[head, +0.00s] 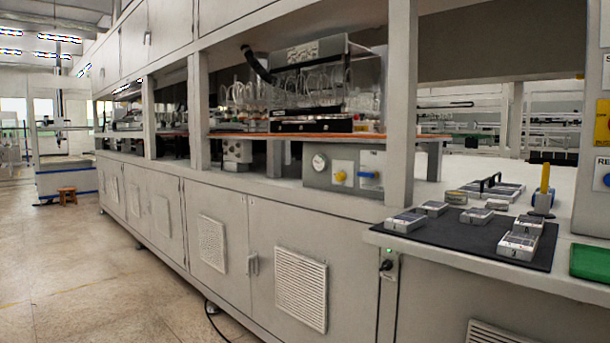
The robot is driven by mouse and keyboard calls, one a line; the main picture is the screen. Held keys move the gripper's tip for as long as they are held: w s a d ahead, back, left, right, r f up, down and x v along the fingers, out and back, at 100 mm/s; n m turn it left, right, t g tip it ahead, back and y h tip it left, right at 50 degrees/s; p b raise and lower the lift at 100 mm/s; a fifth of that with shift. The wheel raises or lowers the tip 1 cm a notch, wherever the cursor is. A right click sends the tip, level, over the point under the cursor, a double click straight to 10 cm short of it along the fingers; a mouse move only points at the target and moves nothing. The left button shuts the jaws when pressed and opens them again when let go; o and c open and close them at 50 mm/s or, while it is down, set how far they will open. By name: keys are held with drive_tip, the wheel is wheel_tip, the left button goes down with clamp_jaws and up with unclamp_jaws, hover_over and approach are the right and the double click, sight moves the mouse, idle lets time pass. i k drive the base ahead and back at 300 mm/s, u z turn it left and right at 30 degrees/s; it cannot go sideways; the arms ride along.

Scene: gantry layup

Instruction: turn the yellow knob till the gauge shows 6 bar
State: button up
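The yellow knob (340,176) is on the front of a small grey box in the middle of the view, under the orange-edged shelf. A round white gauge (319,162) is on the same box, up and left of the knob. The gauge is too small here for its needle or reading to be made out. A blue knob or handle (369,174) is on the same box, to the right of the yellow one. My gripper is not in view, and nothing touches the yellow knob.
A black mat (468,238) with several small grey blocks lies on the counter at right. A yellow-handled tool (544,190) stands behind it, and a green tray (591,262) is at the right edge. Grey cabinets (232,235) run below.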

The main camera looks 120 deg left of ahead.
sight(341, 177)
drive_tip(key=u, duration=3.35)
drive_tip(key=k, duration=0.5)
drive_tip(key=u, duration=0.3)
drive_tip(key=i, duration=0.65)
drive_tip(key=u, duration=0.6)
drive_tip(key=i, duration=0.75)
drive_tip(key=z, duration=0.8)
drive_tip(key=i, duration=0.65)
drive_tip(key=z, duration=0.75)
